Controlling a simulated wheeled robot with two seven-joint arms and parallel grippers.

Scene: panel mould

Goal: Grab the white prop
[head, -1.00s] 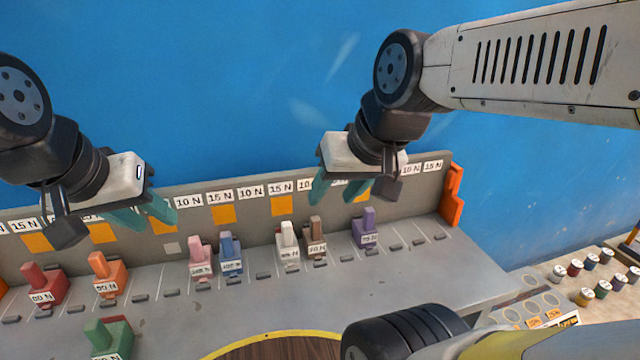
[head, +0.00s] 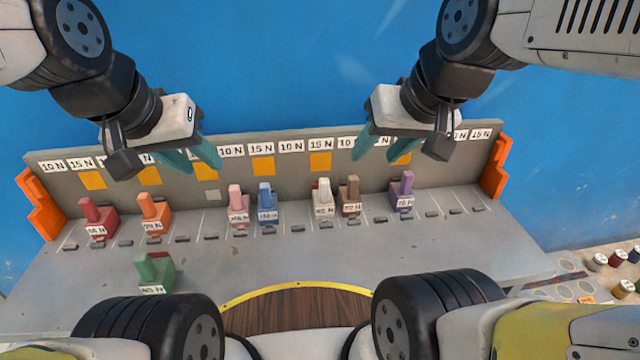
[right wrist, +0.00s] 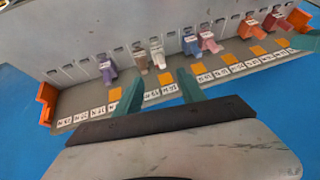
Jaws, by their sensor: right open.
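The white prop (head: 322,192) stands upright on the grey bench in the head view, just left of a brown prop (head: 350,194). It also shows in the right wrist view (right wrist: 157,55), beyond the fingertips. My right gripper (head: 374,160) is open and empty, up by the back panel, to the right of the white prop and apart from it. Its teal fingers (right wrist: 159,76) are spread in the right wrist view.
Pink (head: 238,206) and blue (head: 266,205) props stand left of the white one, a purple prop (head: 404,192) to the right. Red (head: 95,222), orange (head: 153,214) and green (head: 152,270) props stand further left. A labelled back panel (head: 440,160) rises behind.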

